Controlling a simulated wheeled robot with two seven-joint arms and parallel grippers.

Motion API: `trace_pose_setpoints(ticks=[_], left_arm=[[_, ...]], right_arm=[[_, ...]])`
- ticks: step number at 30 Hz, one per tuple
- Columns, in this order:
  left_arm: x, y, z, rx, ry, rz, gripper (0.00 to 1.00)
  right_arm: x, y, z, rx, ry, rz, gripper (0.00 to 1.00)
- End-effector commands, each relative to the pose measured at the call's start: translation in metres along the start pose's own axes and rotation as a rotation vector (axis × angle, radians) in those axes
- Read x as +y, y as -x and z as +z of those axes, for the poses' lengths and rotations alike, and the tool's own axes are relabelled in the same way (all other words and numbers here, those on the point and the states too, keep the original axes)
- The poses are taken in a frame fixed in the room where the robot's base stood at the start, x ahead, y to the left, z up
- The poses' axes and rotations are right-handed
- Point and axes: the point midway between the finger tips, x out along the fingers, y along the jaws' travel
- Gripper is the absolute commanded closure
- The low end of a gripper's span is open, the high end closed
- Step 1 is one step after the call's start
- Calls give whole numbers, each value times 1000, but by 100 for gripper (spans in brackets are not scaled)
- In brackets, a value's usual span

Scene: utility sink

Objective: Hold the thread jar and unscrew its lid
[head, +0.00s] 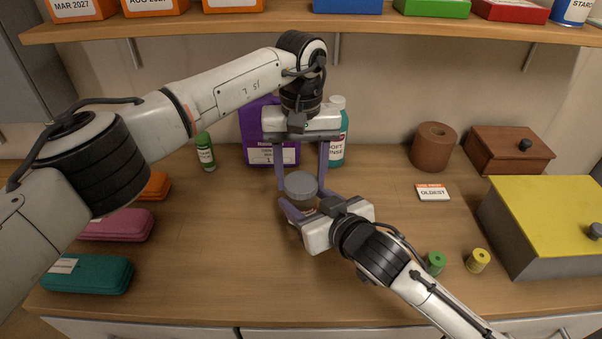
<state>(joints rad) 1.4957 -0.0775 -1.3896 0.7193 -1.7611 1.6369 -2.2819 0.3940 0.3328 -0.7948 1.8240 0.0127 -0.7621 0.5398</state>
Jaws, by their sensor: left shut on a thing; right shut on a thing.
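The thread jar (307,207) stands on the wooden counter near the middle, with a grey lid (301,185) on top. Most of the jar's body is hidden behind my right gripper. My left gripper (301,186) comes down from above and is shut on the grey lid, one finger on each side. My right gripper (304,207) reaches in from the lower right and is shut on the jar's body below the lid. The lid sits on the jar; I cannot tell whether it is loosened.
A purple container (258,130), a teal bottle (338,145) and a small green bottle (205,152) stand behind. Green (436,263) and yellow spools (478,260) and a yellow-topped box (550,220) are right. Coloured cases (88,274) lie left. A shelf (340,22) hangs above.

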Motion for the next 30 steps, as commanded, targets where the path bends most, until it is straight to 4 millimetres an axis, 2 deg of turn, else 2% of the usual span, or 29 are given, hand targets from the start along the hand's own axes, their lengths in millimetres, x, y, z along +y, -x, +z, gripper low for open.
trace_pose_setpoints(ticks=[30], left_arm=[[-1,2,0,2,2176,0,75]], right_arm=[[1,0,0,0,0,1,100]])
